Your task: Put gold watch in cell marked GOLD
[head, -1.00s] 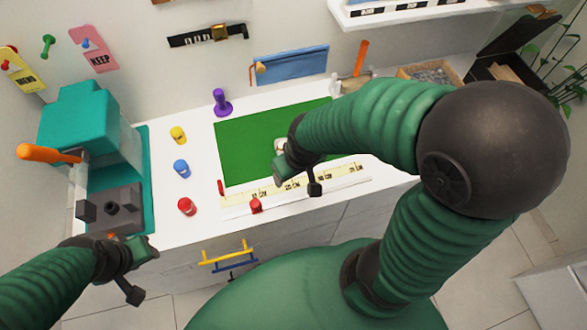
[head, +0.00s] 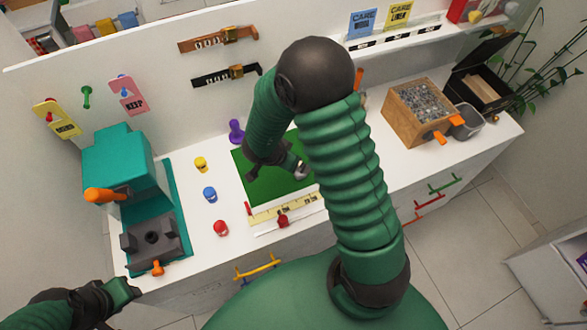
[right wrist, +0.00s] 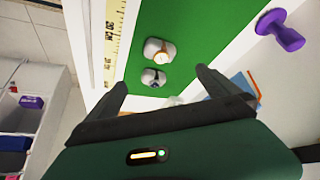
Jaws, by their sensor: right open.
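In the right wrist view, a watch with a gold-orange face (right wrist: 161,54) sits on a white cushion on the green mat (right wrist: 198,25). A darker watch (right wrist: 153,77) on a similar cushion lies just below it in the picture. My right gripper (right wrist: 160,80) is open and empty, its fingers either side of the watches' area and apart from them. In the head view my right gripper (head: 290,168) hangs over the green mat (head: 262,188), and my arm hides part of the mat. My left gripper (head: 124,292) is at the lower left, away from the watches. No GOLD label is readable.
A purple stamp-like object (head: 236,131) stands behind the mat, a ruler (head: 270,212) in front. Yellow, blue and red pieces (head: 210,194) stand left, beside a teal press (head: 120,160). A gravel box (head: 420,108) and open dark case (head: 485,75) are right. A labelled shelf (head: 400,40) is above.

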